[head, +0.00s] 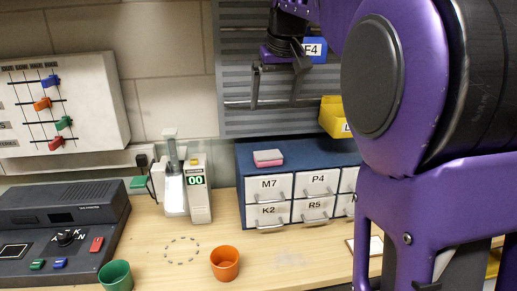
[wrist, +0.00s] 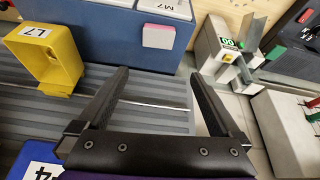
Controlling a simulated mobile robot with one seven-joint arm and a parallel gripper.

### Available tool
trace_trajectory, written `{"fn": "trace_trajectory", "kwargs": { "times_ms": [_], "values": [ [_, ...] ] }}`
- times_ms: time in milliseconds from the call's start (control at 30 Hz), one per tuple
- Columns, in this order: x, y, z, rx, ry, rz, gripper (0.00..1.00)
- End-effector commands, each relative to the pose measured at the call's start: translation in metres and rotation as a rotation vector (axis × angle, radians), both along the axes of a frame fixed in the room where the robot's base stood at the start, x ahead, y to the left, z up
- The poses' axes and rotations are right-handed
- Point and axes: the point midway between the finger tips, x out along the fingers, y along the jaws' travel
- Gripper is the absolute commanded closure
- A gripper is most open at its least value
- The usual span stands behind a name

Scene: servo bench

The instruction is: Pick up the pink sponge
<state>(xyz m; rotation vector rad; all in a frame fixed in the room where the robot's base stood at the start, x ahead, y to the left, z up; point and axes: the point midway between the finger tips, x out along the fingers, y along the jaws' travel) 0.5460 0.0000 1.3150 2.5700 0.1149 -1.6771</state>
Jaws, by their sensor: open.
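The pink sponge (head: 268,162), with a greyish top layer, lies on top of the blue drawer cabinet (head: 240,177), near its left end. In the wrist view the sponge (wrist: 158,37) shows as a pink block on the blue cabinet, beyond my fingertips and between their lines. My gripper (head: 275,102) hangs in front of the grey slatted wall panel, above the sponge and apart from it. Its two dark fingers are spread and empty, and they also show in the wrist view (wrist: 160,78).
A yellow bin (head: 332,117) hangs on the panel right of the gripper; a blue bin labelled F4 (head: 314,49) is close beside it. A scale-like device (head: 198,190) stands left of the cabinet. Orange (head: 225,264) and green (head: 115,276) cups stand on the bench.

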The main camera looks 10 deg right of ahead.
Motion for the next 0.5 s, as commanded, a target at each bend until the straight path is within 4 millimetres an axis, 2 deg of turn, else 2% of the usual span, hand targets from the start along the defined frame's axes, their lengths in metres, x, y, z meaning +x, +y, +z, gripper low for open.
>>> {"fn": "trace_trajectory", "kwargs": {
  "times_ms": [167, 500],
  "values": [
    [0.000, -0.004, -0.017, 0.017, 0.028, -0.034, 0.00],
    [0.027, -0.002, -0.084, 0.017, 0.028, -0.033, 0.00]
  ]
}}
